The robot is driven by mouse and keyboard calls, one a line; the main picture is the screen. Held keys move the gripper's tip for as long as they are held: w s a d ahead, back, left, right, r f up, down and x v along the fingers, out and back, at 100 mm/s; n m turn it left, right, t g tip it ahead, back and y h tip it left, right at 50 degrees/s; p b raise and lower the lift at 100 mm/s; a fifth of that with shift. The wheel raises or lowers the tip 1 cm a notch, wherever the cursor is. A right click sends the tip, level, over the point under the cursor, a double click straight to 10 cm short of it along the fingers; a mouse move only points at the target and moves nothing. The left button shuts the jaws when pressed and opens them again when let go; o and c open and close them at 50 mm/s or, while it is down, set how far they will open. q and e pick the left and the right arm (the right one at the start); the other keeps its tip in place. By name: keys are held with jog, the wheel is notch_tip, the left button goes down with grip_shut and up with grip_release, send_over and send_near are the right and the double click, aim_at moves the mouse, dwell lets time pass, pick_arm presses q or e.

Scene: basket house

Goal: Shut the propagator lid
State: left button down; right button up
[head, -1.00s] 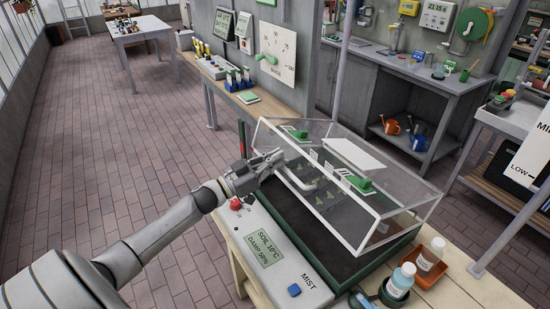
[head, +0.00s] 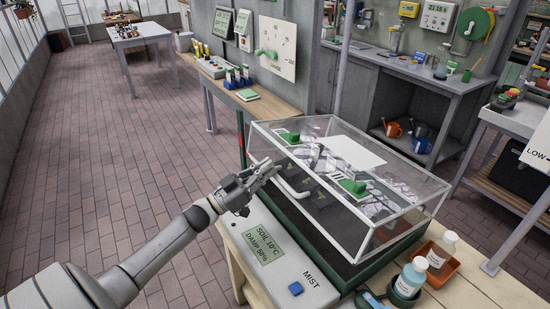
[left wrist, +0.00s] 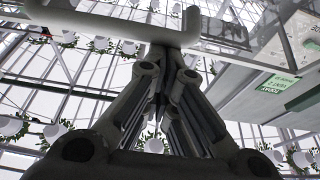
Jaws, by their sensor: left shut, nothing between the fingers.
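The propagator is a dark green tray (head: 345,277) with a clear box lid (head: 400,172). A white bar handle (head: 293,189) is on the lid's front. My left gripper (head: 268,172) is shut and empty, its tips just in front of the lid near the handle. In the left wrist view the closed fingers (left wrist: 163,60) point up towards the white handle (left wrist: 110,25), close to it; touching is unclear. My right gripper is not in view.
A control panel (head: 262,245) with a display and a blue button (head: 296,288) lies in front of the tray. White-capped bottles (head: 408,281) stand at the near right corner, one in an orange tray (head: 440,268). Brick floor to the left is clear.

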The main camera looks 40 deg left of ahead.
pick_arm(q)
jog(key=shift+t, duration=0.6)
jog(key=f+b, duration=0.1)
jog(key=s+f+b, duration=0.1)
jog(key=f+b, duration=0.2)
jog(key=shift+s+a+f, duration=0.2)
jog(key=shift+s+a, duration=0.1)
jog(key=shift+a, duration=0.1)
